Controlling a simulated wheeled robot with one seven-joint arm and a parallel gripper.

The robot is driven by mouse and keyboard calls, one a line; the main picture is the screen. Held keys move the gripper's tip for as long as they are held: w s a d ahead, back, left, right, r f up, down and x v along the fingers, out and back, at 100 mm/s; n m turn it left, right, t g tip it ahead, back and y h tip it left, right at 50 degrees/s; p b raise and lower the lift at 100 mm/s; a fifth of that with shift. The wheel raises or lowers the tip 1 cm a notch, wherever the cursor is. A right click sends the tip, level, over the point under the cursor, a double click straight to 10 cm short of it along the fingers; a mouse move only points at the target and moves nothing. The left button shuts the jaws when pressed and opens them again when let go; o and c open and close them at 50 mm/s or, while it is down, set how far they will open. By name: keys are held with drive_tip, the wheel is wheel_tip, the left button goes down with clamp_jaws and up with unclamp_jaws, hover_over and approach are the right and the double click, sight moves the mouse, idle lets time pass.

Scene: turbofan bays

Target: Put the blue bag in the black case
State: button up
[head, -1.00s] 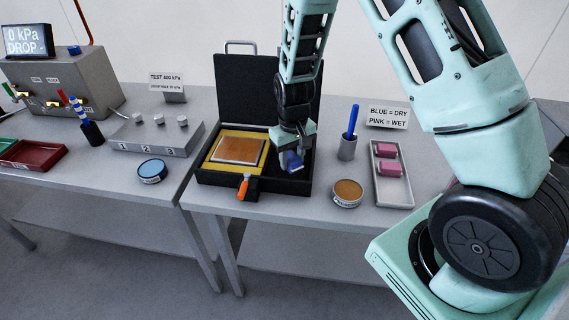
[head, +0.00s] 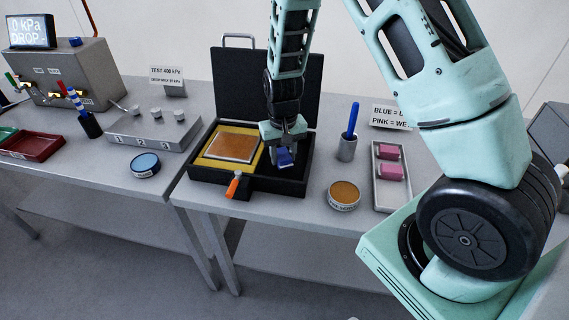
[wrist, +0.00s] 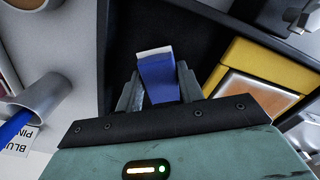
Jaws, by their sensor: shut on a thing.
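The blue bag (wrist: 158,78), with a white end, is held between the fingers of my gripper (wrist: 160,88) in the wrist view. In the head view my gripper (head: 284,150) is over the right part of the open black case (head: 248,184), and the blue bag (head: 286,158) shows at its fingertips. The dark right compartment of the case lies beneath the bag. I cannot tell whether the bag touches the case floor. The left part of the case holds a yellow block with a brown-orange panel (head: 232,147). The lid stands open at the back.
An orange-handled tool (head: 233,186) is at the case's front edge. Right of the case are a grey cup (head: 346,150) with a blue marker, a round tin (head: 344,195) and a tray (head: 389,198) with pink bags. A blue tin (head: 145,165) stands to the left.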

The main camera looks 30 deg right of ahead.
sight(284, 154)
drive_tip(key=m, duration=0.3)
drive_tip(key=shift+d+r, duration=0.35)
drive_tip(key=m, duration=0.3)
drive_tip(key=shift+w+d+r+m, duration=0.2)
drive_tip(key=shift+r+m, duration=0.1)
drive_tip(key=shift+r, duration=0.1)
drive_tip(key=m, duration=0.2)
drive_tip(key=r+m, duration=0.1)
drive_tip(key=m, duration=0.3)
drive_tip(key=shift+w+d+r, duration=0.2)
drive_tip(key=shift+d+r, duration=0.1)
drive_tip(key=m, duration=0.1)
drive_tip(key=r+m, duration=0.1)
drive_tip(key=m, duration=0.3)
drive_tip(key=shift+w+d+r, duration=0.1)
drive_tip(key=shift+w+r, duration=0.25)
drive_tip(key=shift+r, duration=0.05)
drive_tip(key=m, duration=0.2)
drive_tip(key=r+m, duration=0.1)
drive_tip(key=m, duration=0.1)
drive_tip(key=w+r+m, duration=0.1)
drive_tip(key=m, duration=0.1)
wheel_tip(284, 154, down, 10)
drive_tip(key=shift+r, duration=0.1)
